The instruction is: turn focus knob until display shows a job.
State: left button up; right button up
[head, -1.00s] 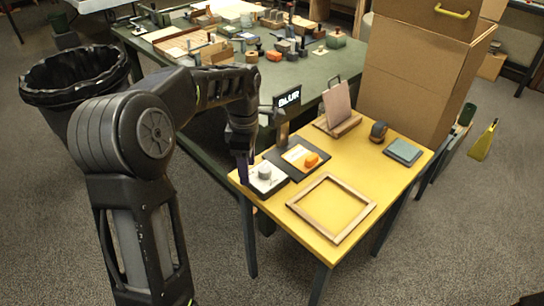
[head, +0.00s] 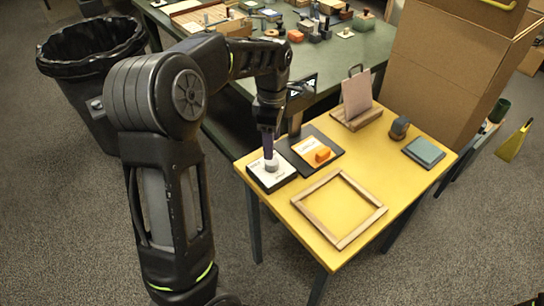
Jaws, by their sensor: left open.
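The focus knob (head: 271,165) is a grey round knob on a white-topped box (head: 261,176) with a dark base, at the left corner of the yellow table. My left gripper (head: 268,151) points down just above the knob, open; I cannot tell whether its fingers touch it. The display (head: 302,88) is a small dark screen on a post behind the box. It is partly hidden by my left wrist, and its present word cannot be read in full. My right gripper is not in view.
Cardboard boxes (head: 450,70) stand behind.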

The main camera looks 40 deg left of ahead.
aim_at(272, 164)
pick_arm(q)
notch_tip(272, 164, down, 6)
jog(key=shift+s+f, duration=0.1)
jog(key=shift+f, duration=0.1)
grip_shut()
dwell(0.7)
